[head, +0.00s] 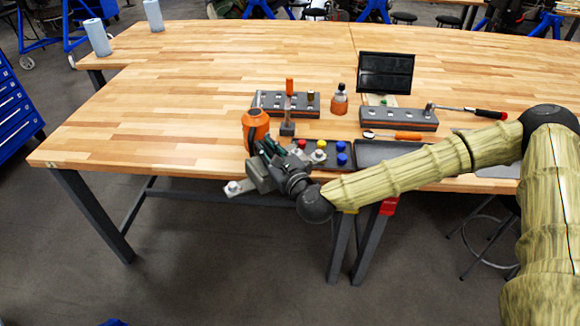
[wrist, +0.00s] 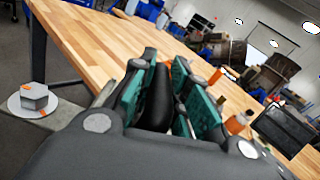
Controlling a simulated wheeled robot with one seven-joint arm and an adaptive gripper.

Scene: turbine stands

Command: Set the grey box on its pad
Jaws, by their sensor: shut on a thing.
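A small grey box (wrist: 35,97) with orange marks sits on a round white pad (wrist: 17,106) at the left of the wrist view. The pad also shows as a pale disc (head: 234,187) left of my gripper in the head view, where the box is small and unclear. My gripper (head: 267,148) is at the table's front edge, its teal-padded fingers shut on the dark handle (wrist: 158,98) of an orange tool (head: 256,123). The fingers hide part of the handle, and I cannot tell whether the tool touches the table.
A holed rack (head: 268,104), an orange bottle (head: 339,99) and a dark upright screen (head: 385,73) stand behind. A tray with coloured knobs (head: 325,146) lies right of my gripper.

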